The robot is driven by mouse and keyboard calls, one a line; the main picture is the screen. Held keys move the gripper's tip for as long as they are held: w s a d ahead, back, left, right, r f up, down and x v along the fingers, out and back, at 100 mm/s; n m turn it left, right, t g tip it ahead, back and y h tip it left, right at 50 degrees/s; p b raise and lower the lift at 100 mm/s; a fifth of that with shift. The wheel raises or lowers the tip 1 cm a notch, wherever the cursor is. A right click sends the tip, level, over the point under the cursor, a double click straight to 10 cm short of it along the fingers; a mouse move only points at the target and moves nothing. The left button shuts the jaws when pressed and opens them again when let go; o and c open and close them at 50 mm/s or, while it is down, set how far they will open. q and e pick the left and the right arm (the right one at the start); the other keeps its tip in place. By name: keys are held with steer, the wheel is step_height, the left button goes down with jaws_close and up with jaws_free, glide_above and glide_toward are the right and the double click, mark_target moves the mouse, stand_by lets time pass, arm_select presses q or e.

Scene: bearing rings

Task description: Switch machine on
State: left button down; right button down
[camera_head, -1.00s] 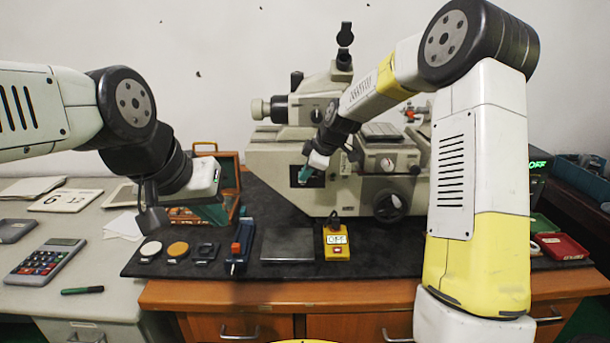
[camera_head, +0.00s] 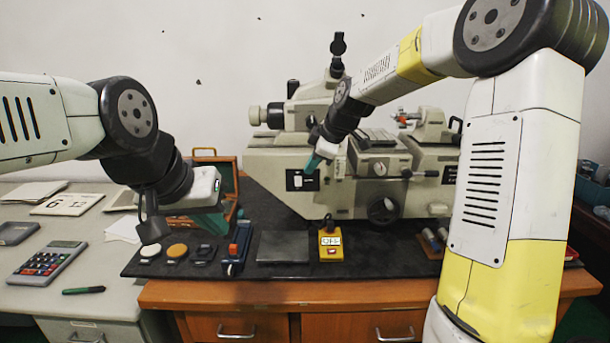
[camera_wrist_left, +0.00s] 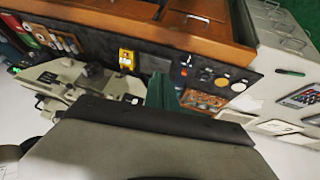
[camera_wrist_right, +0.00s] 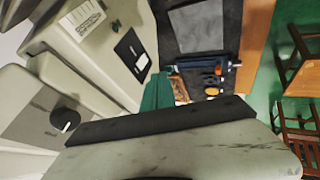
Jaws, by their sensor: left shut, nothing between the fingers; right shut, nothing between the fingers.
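The beige machine (camera_head: 345,200) stands at the back of the bench. A black panel (camera_head: 302,180) with a small white marking is on its front; the panel also shows in the right wrist view (camera_wrist_right: 130,52). My right gripper (camera_head: 313,162) has teal fingers, shut and empty, near the panel's upper right edge; I cannot tell if they touch the machine. A yellow box (camera_head: 330,254) with a label that seems to read OFF stands on the dark mat before the machine. My left gripper (camera_head: 212,222) is shut and empty above the mat's left part, by a wooden case.
On the dark mat (camera_head: 380,262) lie round discs (camera_head: 177,251), a blue tool (camera_head: 237,246) and a grey plate (camera_head: 283,247). The open wooden case (camera_head: 228,170) stands behind my left gripper. A calculator (camera_head: 48,262) lies at left.

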steer(key=shift+v, duration=1)
